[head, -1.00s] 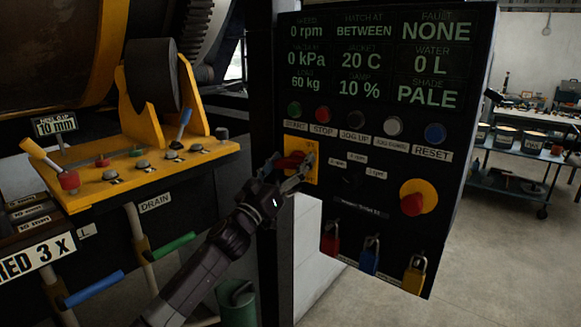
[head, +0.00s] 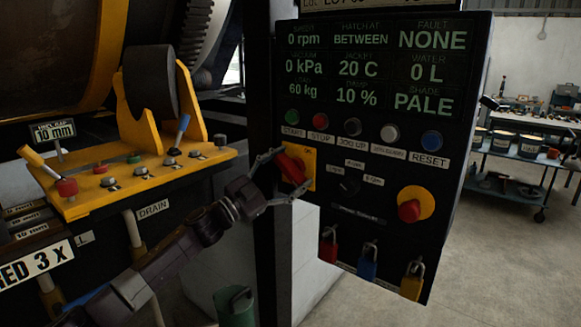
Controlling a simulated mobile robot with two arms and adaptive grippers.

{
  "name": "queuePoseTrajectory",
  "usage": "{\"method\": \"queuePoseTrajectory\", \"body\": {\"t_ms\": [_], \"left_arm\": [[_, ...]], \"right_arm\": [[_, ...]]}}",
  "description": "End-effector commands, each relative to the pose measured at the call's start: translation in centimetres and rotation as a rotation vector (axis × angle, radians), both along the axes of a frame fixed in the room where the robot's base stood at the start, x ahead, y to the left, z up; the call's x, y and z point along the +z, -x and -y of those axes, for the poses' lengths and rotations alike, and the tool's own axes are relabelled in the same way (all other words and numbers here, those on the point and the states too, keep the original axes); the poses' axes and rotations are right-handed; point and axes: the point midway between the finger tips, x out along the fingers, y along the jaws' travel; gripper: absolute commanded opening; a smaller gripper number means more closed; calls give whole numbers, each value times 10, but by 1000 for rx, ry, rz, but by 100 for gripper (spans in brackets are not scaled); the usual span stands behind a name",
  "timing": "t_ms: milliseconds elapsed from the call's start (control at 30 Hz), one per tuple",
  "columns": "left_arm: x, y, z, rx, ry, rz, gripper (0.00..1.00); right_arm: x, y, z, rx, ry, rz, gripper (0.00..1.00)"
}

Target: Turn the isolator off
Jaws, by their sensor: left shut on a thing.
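The isolator is a red rotary handle (head: 291,167) on a yellow plate (head: 309,156) at the left edge of the black control panel (head: 390,262). The handle slants from upper left to lower right. My left gripper (head: 293,170) comes in from the lower left, with one finger above and left of the handle and the other below and right. It is shut on the handle. The fingers hide part of the handle and plate. My right gripper is not in view.
A red emergency knob (head: 410,210) on yellow sits at the panel's right. Red, blue and yellow padlocks (head: 367,262) hang below. A yellow lever console (head: 140,173) stands left. A cart (head: 515,168) stands at the back right, with clear floor before it.

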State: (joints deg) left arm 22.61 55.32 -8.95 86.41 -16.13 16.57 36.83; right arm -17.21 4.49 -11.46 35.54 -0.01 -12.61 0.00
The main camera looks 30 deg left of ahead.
Motion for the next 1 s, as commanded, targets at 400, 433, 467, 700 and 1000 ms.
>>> {"method": "queuePoseTrajectory", "body": {"t_ms": [400, 433, 467, 700, 1000], "left_arm": [[-1, 0, 0, 2, -135, 9, 48], [-1, 0, 0, 2, -138, 10, 48], [-1, 0, 0, 2, -140, 10, 48], [-2, 0, 1, 2, -145, 10, 48], [-2, 0, 1, 2, -145, 10, 89]], "right_arm": [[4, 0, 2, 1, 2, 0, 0], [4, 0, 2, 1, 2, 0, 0], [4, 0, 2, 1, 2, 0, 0], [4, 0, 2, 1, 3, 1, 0], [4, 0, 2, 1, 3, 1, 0]]}}
